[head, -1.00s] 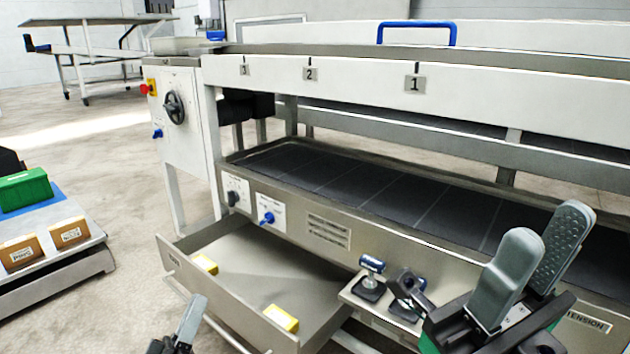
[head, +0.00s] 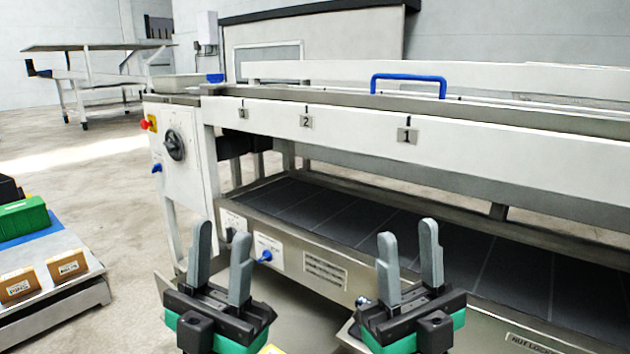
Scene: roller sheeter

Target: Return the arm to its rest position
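My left gripper (head: 220,262) is in the lower middle of the head view, fingers pointing up and apart, with nothing between them. My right gripper (head: 410,262) stands to its right in the same pose, also open and empty. Both are in front of the roller sheeter (head: 330,271).
The machine's dark belt bed (head: 385,222) runs behind the grippers. A blue handle (head: 408,86) sits on top. At the left, a cart holds a green box (head: 22,217) and brown boxes (head: 67,265). Floor between cart and machine is clear.

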